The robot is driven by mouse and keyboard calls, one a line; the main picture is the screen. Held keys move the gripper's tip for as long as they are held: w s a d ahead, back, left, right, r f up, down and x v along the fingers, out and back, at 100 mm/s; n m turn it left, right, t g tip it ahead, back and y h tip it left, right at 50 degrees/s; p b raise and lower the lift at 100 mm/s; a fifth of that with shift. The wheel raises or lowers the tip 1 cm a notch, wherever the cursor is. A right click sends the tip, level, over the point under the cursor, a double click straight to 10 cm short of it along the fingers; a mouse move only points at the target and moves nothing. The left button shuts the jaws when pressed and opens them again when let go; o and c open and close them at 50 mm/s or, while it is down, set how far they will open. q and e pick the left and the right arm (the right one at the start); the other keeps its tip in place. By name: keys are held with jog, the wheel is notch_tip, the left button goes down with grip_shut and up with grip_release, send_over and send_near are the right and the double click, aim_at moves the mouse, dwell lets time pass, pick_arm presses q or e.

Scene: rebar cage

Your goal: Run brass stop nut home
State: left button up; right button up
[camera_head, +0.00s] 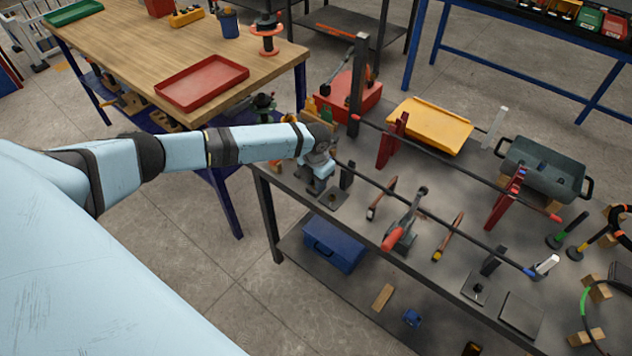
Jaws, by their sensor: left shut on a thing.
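My left arm reaches in from the left, and its gripper (322,172) is at the left end of a long dark rod (455,228) over the dark workbench. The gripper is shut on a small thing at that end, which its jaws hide. I cannot make out a brass nut here. The rod runs down to the right past a red-handled clamp (398,236) to a blue collar and white end piece (545,265). Black blocks (347,176) stand near both ends of the rod. My right gripper is not in view.
Behind the rod, a second bar (460,165) with red ends rests on red stands (392,140). A yellow tray (430,124) and a grey bin (543,168) sit farther back. A wooden table (130,45) stands at left.

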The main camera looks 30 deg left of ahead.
pick_arm(q)
jog(key=shift+m, duration=0.9)
jog(key=o, duration=0.9)
jog(key=shift+r, duration=0.1)
notch_tip(320, 180, up, 14)
jog(key=shift+f+b, duration=0.2)
jog(key=shift+b, duration=0.4)
